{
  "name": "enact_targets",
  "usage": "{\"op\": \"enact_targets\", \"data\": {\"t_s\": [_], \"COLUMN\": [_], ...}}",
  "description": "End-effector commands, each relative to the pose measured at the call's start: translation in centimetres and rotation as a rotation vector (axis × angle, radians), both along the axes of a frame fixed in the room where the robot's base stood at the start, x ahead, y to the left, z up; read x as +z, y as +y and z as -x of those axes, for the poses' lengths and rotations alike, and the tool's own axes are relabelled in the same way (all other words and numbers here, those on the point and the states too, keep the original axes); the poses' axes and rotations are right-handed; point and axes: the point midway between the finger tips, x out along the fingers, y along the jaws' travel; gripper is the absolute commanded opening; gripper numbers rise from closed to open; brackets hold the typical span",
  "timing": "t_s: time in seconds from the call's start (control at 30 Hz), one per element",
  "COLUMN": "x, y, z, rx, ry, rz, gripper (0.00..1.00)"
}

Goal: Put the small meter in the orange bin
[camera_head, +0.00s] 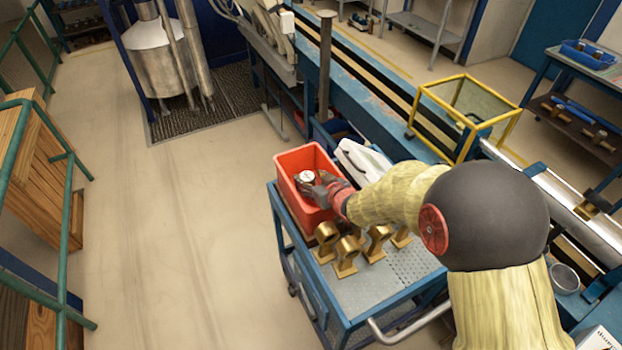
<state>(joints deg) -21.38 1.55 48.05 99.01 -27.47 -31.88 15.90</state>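The small meter (306,177) has a pale round face and a dark rim. It shows at the mouth of the orange bin (287,184), over its interior. My gripper (315,185) reaches in over the bin's right side, with its dark fingers around or against the meter. The fingers seem closed on it; the far finger is partly hidden. I cannot tell whether the meter touches the bin floor. The bin stands on the far end of a blue cart (362,297).
Several brass fittings (345,256) stand on the cart just in front of the bin. White objects (361,158) lie right of the bin. A yellow-framed box (465,108) sits on the blue bench behind. The floor (185,250) left of the cart is clear.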

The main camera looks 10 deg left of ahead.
Motion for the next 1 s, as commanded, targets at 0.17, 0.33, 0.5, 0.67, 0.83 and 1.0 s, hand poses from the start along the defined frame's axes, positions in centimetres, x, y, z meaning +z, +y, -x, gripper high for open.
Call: {"op": "enact_targets", "data": {"t_s": [0.17, 0.33, 0.5, 0.67, 0.83, 1.0], "x": [0.1, 0.1, 0.5, 1.8, 3.5, 5.0], "y": [0.0, 0.0, -0.4, -1.6, -3.6, -5.2], "z": [0.0, 0.0, 0.4, 2.1, 4.6, 6.6], "rx": [0.0, 0.0, -0.001, 0.0, -0.002, -0.002], "ry": [-0.001, -0.001, -0.002, -0.002, -0.002, -0.004], "rz": [-0.001, -0.001, -0.001, -0.002, -0.002, -0.002], "gripper": [0.59, 0.59, 0.59, 0.59, 0.59, 0.59]}}
